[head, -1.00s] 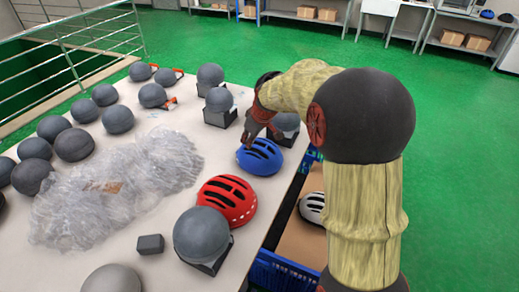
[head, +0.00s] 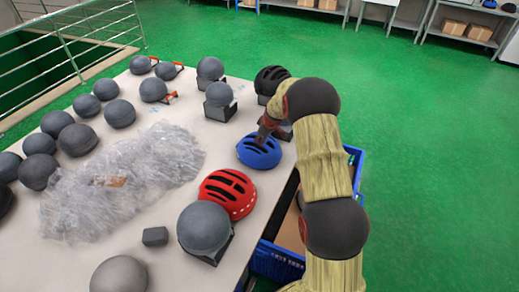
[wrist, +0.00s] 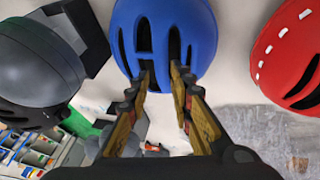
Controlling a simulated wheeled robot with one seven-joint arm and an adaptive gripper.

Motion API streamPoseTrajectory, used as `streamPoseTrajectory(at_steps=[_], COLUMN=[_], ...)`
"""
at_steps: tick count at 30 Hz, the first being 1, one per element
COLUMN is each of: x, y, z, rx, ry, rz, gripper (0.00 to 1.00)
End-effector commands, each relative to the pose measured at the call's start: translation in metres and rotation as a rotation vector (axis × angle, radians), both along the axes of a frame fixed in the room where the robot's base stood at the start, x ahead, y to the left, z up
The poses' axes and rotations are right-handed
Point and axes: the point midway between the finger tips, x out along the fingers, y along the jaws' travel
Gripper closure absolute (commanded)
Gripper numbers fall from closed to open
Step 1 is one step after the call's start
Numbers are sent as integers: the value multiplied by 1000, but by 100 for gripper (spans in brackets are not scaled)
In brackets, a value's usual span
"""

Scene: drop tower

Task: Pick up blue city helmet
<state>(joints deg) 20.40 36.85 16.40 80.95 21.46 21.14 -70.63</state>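The blue helmet (head: 259,152) sits near the right edge of the white table, with dark vents in its shell. My gripper (head: 264,137) is at the helmet's far upper side in the head view. In the wrist view the blue helmet (wrist: 200,28) fills the top middle. The two fingers of my gripper (wrist: 163,72) are apart, with their tips at the helmet's edge over two dark vents and a blue rib between them. I cannot tell whether they touch the shell. The helmet still appears to rest on the table.
A red helmet (head: 228,193) is close in front of the blue one. A black helmet (head: 270,78) stands behind. Grey balls (head: 205,228), some on black stands, and clear plastic wrap (head: 120,180) cover the table. A blue crate (head: 277,262) stands beside the table's right edge.

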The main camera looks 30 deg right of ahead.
Motion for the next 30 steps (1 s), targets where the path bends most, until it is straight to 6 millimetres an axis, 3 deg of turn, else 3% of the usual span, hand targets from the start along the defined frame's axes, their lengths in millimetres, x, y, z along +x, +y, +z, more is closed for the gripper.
streamPoseTrajectory(at_steps=[8,17,30], x=[16,18,18], y=[2,2,2], z=[-30,-32,-32], rx=[2,2,1], ry=[2,1,2], rz=[1,1,0], gripper=[77,77,100])
